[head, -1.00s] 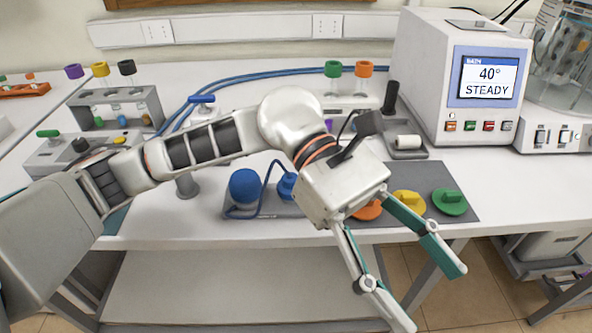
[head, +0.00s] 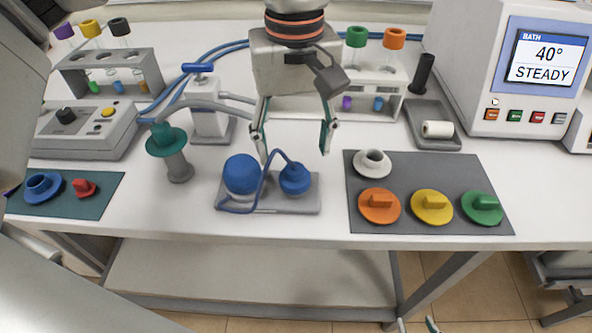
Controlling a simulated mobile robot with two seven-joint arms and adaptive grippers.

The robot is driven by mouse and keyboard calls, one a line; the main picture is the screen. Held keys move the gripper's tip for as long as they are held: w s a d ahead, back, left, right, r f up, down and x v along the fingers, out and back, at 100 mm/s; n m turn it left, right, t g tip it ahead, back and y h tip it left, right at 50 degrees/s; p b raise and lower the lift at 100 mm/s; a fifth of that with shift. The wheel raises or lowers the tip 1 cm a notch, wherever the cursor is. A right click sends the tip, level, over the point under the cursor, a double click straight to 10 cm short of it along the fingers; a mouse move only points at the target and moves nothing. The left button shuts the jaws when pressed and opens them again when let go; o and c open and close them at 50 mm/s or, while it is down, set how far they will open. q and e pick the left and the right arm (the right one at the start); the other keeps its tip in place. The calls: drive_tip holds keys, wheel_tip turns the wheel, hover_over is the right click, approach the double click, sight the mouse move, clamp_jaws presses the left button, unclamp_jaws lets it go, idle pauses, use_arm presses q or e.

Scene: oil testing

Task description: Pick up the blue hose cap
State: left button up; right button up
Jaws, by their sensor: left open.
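A blue hose cap (head: 295,181), a rounded piece with a blue hose (head: 268,172) joined to its top, sits on a small grey tray (head: 270,209). A larger blue ball (head: 242,177) stands left of it on the same tray. My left gripper (head: 294,153) points down above the cap, with its fingers spread to either side and nothing between them. The fingertips look a little above or behind the cap; I cannot tell which. Only a bit of my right gripper (head: 418,326) shows at the bottom edge, too little to tell its state.
A dark mat (head: 408,214) at right holds orange, yellow and green caps and a white ring piece. A teal mat (head: 103,194) at left holds a blue ring piece and a red piece. A teal-topped stand (head: 178,166) is left of the ball. A tube rack (head: 375,97) stands behind my gripper.

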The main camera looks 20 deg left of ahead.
sight(294, 167)
use_arm(q)
wheel_tip(294, 167, down, 6)
drive_tip(key=shift+s+r, duration=0.1)
drive_tip(key=c, duration=1.1)
